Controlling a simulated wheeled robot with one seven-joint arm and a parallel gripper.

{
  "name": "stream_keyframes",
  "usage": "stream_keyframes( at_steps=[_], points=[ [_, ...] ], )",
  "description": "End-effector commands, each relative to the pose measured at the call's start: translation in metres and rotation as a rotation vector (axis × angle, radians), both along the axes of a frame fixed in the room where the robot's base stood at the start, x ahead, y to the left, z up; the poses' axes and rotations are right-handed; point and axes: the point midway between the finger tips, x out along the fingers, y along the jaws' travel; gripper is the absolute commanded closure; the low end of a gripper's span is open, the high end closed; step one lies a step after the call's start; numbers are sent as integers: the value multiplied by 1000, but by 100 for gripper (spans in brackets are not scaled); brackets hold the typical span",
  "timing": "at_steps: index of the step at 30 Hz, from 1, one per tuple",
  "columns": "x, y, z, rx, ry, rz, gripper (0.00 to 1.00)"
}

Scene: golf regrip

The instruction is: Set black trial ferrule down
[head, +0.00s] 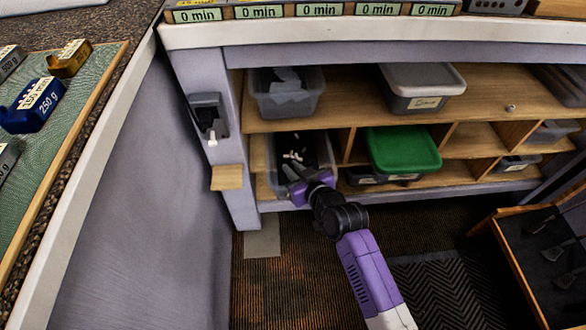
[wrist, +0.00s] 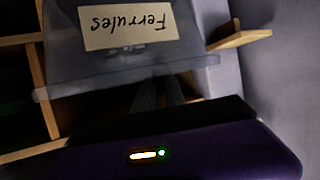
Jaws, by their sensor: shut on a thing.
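My gripper (head: 300,178) reaches into the lower left cubby of the shelf unit, at the front of a clear grey bin (head: 267,160). In the wrist view this bin has a label, seen upside down, reading "Ferrules" (wrist: 129,25). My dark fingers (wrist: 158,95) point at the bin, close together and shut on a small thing. I take it as the black trial ferrule, but it is too dark and small to make out. Pale and dark small pieces (head: 294,156) lie inside the bin.
A wooden ledge (head: 227,177) juts from the left post, below a dark wall holder (head: 207,115). A green-lidded bin (head: 404,150) stands right of the ferrule bin, past a divider. Another shelf is above. An open wooden drawer (head: 540,255) is at the right.

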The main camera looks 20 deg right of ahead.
Motion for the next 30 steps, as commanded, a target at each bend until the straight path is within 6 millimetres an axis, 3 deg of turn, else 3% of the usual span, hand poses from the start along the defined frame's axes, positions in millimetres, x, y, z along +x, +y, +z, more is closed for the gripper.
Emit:
stream_keyframes(
  at_steps=[14,15,18,26,30],
  points=[
    [0,0,-11,0,-1,-1,100],
    [0,0,-11,0,-1,-1,83],
    [0,0,-11,0,0,0,64],
    [0,0,-11,0,0,0,64],
    [0,0,-1,0,0,0,64]
  ],
)
